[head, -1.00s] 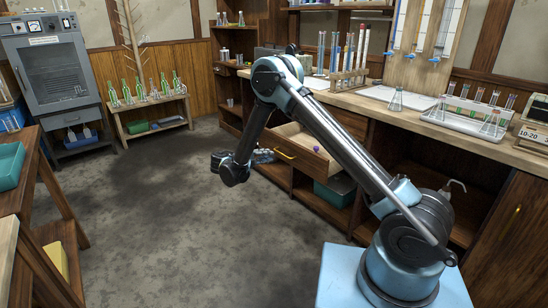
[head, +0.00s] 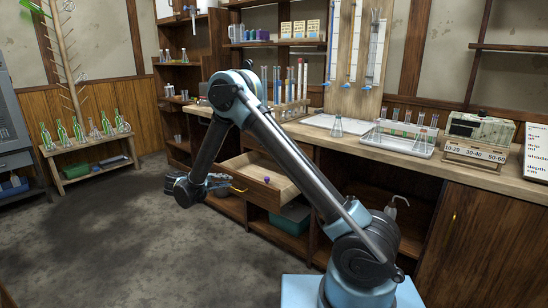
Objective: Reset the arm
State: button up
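My arm reaches from its pale blue mount at the lower right, up to a raised elbow, then down to the left. My gripper (head: 218,184) is at its far end, small and partly hidden by the wrist, near the front of an open drawer (head: 262,178). I cannot tell whether its fingers are open or shut, and no held object shows. The drawer sticks out under the bench, with a yellow handle (head: 237,189) on its front and a small purple ball (head: 267,180) at it.
A low stand with green bottles (head: 80,131) is at the left. The floor (head: 95,235) at the left is clear.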

jog(key=d+r+m+g, duration=0.1)
jog(key=d+r+g, duration=0.1)
jog(key=d+r, duration=0.5)
jog(key=d+r+m+g+y, duration=0.1)
jog(key=d+r, duration=0.1)
jog(key=d, duration=0.8)
jog(key=d+r+m+g, duration=0.1)
jog(key=d+r+g, duration=0.1)
jog(key=d+r, duration=0.5)
jog(key=s+d+m+g+y, duration=0.1)
jog(key=s+d, duration=0.5)
jog(key=d, duration=0.2)
jog(key=s+d+m+g+y, duration=0.1)
jog(key=s+d+g+y, duration=0.1)
jog(key=s+d, duration=0.55)
jog(key=s+d+f+m+y, duration=0.1)
jog(key=s+d+f, duration=0.1)
jog(key=s, duration=0.5)
jog(key=s+d+f+m+y, duration=0.2)
jog(key=s+d+f, duration=0.1)
jog(key=s, duration=0.5)
jog(key=s+d+f+m+y, duration=0.2)
jog(key=s+d+f, duration=0.1)
jog(key=s, duration=0.5)
jog(key=shift+f+g, duration=0.25)
jog(key=shift+g, duration=0.15)
